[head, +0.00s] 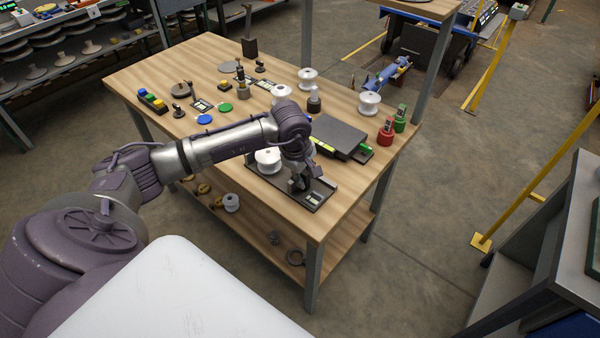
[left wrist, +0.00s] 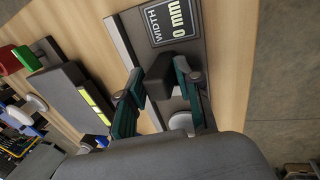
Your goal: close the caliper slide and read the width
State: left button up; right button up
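The caliper (head: 325,193) is a dark flat plate at the bench's near right edge, with a small label at its right end. In the left wrist view its display (left wrist: 170,20) shows "WIDTH" and what looks like "0 mm". A white spool-shaped insulator (head: 268,158) stands at its left end; part of a white round piece (left wrist: 182,122) shows in the wrist view. My left gripper (head: 302,183) points down over the caliper. Its teal fingers (left wrist: 159,72) stand on either side of the dark slide block (left wrist: 160,76); I cannot tell whether they press on it. My right gripper is out of view.
A dark grey box (head: 340,134) lies close behind my left gripper, with a green piece at its right. White insulators (head: 369,103), red (head: 386,131) and green (head: 401,117) pieces stand further back. Small parts crowd the bench's left half. The bench front (head: 225,170) is bare.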

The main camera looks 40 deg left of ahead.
pick_arm(q)
grip_shut()
jog(key=shift+a, duration=0.1)
